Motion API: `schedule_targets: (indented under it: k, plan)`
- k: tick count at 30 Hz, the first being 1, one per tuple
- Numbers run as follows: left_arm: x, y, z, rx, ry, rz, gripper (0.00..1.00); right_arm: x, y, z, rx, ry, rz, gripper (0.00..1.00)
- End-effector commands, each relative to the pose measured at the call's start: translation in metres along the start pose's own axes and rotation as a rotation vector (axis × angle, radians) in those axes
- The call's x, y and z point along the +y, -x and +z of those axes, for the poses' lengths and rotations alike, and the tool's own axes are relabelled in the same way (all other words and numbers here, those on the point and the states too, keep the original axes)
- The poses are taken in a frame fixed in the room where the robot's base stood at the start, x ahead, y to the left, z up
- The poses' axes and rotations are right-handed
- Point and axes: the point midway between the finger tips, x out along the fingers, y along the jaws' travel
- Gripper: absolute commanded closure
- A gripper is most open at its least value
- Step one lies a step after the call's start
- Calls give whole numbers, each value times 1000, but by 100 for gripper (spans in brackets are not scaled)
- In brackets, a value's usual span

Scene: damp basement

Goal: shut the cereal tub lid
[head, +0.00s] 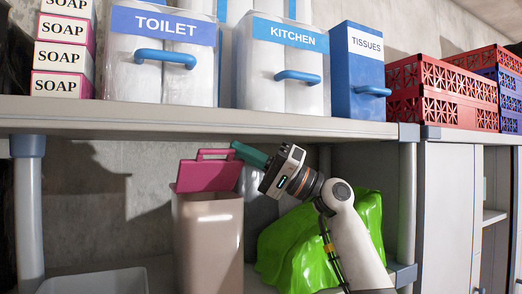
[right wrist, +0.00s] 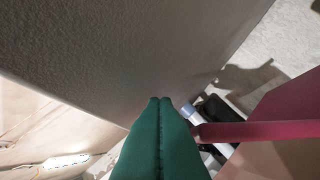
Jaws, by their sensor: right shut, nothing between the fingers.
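The cereal tub (head: 208,240) is a tall beige bin standing under the shelf board. Its magenta lid (head: 208,177) stands raised and tilted up from the tub's top, with a loop handle at its upper edge. My right gripper (head: 236,147) has green fingers pressed together, just right of the lid's upper edge and close under the board. In the right wrist view the shut fingers (right wrist: 160,101) are empty. The magenta lid (right wrist: 285,112) lies to their right, its bar end close beside one finger; I cannot tell if they touch. My left gripper is not in view.
The shelf board (head: 200,121) is close above, holding soap boxes (head: 62,57), toilet and kitchen roll bins, a tissue box (head: 362,75) and red crates (head: 430,95). A bright green bag (head: 285,250) lies right of the tub. A pale tray (head: 95,283) is at lower left.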

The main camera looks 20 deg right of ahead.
Motion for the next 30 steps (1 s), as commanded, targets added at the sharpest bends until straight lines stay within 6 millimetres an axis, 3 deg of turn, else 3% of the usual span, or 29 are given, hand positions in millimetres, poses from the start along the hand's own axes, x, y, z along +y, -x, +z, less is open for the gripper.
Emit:
schedule_targets:
  k: [5, 17, 30]
  plan:
    - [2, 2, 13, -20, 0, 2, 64, 0, -4, 0, -1, 1, 0, 100]
    - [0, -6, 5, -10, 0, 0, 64, -2, -1, -4, 0, 15, 14, 100]
    - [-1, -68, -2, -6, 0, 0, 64, -10, 22, -33, -2, 225, 190, 100]
